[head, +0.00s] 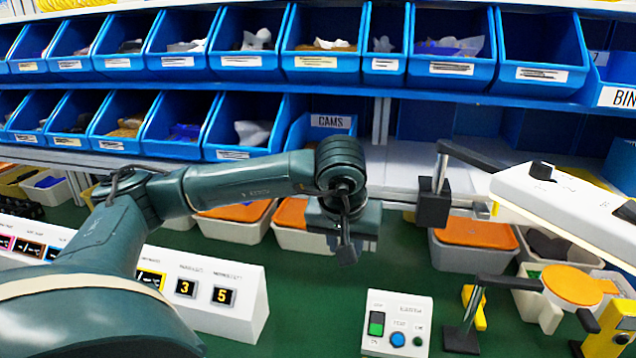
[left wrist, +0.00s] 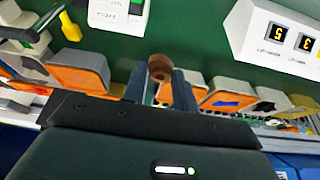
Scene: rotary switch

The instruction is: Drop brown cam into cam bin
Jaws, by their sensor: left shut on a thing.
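A small brown cam (left wrist: 160,69) with a round end and a dark hole sits between the fingertips of my left gripper (left wrist: 158,82) in the left wrist view. The gripper is shut on it. In the head view my left gripper (head: 345,238) hangs at the middle, above the green table and in front of the shelf; the cam cannot be made out there. The blue cam bin, labelled CAMS (head: 331,121), is on the lower shelf row, above and slightly left of the gripper. My wrist hides part of its front. My right gripper is not in view.
Blue bins (head: 240,125) line both shelf rows. Orange-lidded white containers (head: 474,245) stand below. A lamp (head: 565,205) reaches in from the right. A control box (head: 397,325) and a digit display box (head: 225,305) stand on the green table (head: 320,290).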

